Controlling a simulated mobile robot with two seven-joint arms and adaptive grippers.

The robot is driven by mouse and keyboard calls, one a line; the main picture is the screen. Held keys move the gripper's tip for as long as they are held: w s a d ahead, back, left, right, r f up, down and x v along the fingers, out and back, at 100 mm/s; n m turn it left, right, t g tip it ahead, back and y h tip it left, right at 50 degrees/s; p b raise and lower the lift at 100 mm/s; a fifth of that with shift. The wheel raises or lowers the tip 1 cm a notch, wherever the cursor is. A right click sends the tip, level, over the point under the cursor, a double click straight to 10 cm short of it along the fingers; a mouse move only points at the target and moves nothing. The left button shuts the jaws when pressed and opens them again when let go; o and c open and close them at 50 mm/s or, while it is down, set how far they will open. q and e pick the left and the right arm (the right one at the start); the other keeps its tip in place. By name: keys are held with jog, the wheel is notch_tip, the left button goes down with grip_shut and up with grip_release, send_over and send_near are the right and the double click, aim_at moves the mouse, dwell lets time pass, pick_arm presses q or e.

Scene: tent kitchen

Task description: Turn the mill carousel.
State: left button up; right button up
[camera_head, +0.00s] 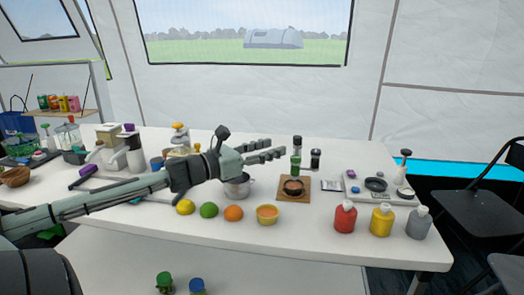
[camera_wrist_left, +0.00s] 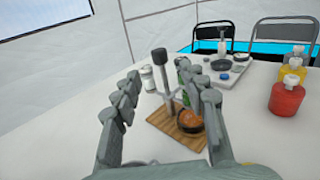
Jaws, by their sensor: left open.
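The mill carousel stands on a small wooden board (camera_head: 300,196) on the white table. Its upright post has a black top (camera_head: 297,141), and a green part (camera_head: 296,163) shows below it. The right finger hides part of the green piece and the board (camera_wrist_left: 163,121). Nothing shows in the fingers.
A dark jar (camera_head: 315,159) stands right behind the carousel. A metal pot (camera_head: 237,187) is below my gripper.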

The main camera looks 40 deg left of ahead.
pick_arm(q)
jog(key=shift+v, duration=1.05)
jog(key=shift+f, duration=0.1)
